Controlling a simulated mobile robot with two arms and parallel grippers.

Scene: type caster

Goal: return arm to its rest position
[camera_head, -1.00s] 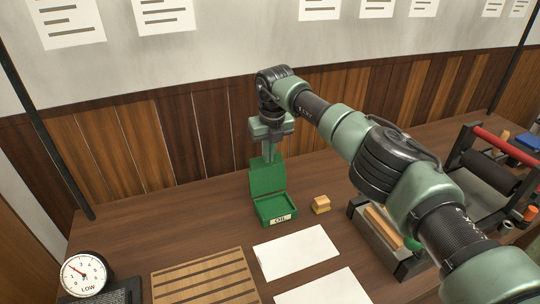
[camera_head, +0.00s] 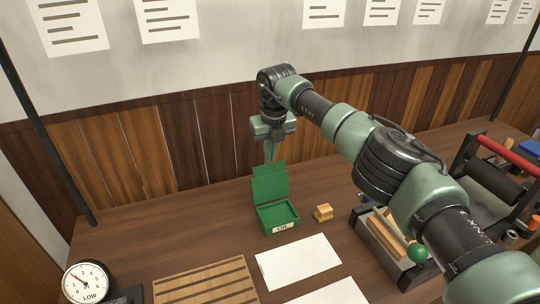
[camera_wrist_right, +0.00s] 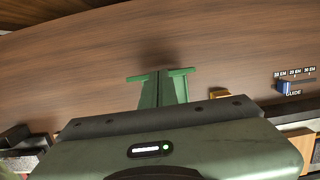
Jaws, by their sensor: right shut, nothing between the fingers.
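My right arm reaches across the head view from the lower right, bent at the wrist so its green gripper (camera_head: 270,158) points down. The gripper's fingers are closed together with nothing between them. In the head view the fingertips appear just above the top edge of the raised lid of a green box (camera_head: 264,219); the depth between them is hard to tell. In the right wrist view the fingers (camera_wrist_right: 161,85) show close together over the brown tabletop. My left gripper is not in view.
Beside the box are a small wooden block (camera_head: 323,212) and white sheets (camera_head: 298,261). A slatted wooden tray (camera_head: 207,283) and a dial gauge (camera_head: 87,282) are at front left. A roller with a red bar (camera_head: 502,147) stands right. A wood-panelled wall (camera_head: 140,140) rises behind.

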